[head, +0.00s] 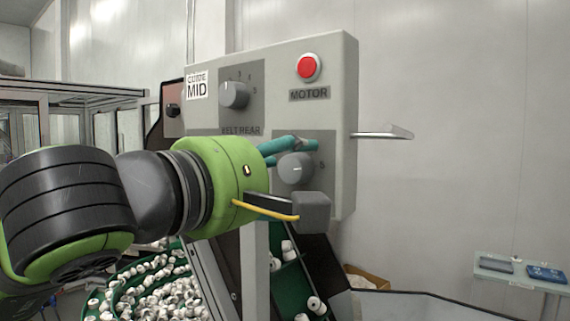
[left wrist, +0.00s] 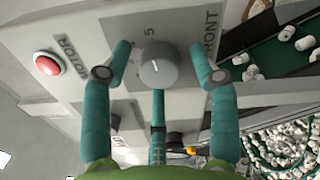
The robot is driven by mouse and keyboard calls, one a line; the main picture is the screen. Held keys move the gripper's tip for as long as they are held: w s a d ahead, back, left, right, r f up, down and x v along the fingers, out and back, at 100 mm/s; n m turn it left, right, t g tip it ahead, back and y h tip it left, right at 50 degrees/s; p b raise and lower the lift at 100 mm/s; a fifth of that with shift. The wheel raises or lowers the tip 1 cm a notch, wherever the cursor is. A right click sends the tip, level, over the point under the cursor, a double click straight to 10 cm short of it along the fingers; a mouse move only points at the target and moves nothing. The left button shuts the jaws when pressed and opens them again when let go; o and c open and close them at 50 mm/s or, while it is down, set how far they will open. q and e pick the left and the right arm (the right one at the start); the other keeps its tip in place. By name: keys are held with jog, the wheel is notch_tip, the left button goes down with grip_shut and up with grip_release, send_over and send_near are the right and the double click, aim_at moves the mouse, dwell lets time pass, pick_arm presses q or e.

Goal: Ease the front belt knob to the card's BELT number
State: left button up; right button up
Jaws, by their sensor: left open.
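The front belt knob (head: 296,168) is a grey round dial on the lower part of the grey control box. In the left wrist view the knob (left wrist: 159,66) sits between the teal fingers, with a 5 printed beside it and FRONT to its right. Its exact setting is hard to read. My left gripper (left wrist: 160,48) is open, two fingers flanking the knob with gaps and a third below. In the head view its teal fingers (head: 290,147) show partly behind my wrist. My right gripper is out of view.
The rear belt knob (head: 234,95) sits above on the same box, and the red MOTOR button (head: 308,68) is at upper right. A flat metal plate (head: 385,132) juts from the box's right side. Below are a green bowl of white caps (head: 165,286) and a green belt (head: 291,277).

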pick_arm(q)
jog(key=c, duration=1.1)
jog(key=shift+c, duration=0.2)
jog(key=shift+f, duration=0.1)
jog(key=shift+f+n+b, duration=0.15)
jog(key=shift+n+b, duration=0.15)
jog(key=shift+b, duration=0.45)
jog(key=n+b, duration=0.4)
jog(key=b, duration=0.1)
jog(key=n+b, duration=0.4)
jog(key=b, duration=0.2)
jog(key=shift+d+f, duration=0.1)
jog(key=shift+f, duration=0.1)
jog(key=n+b, duration=0.3)
jog(key=shift+n, duration=0.3)
jog(key=shift+d+r+n+b, duration=0.1)
jog(key=shift+n+b, duration=1.2)
jog(key=shift+n, duration=0.5)
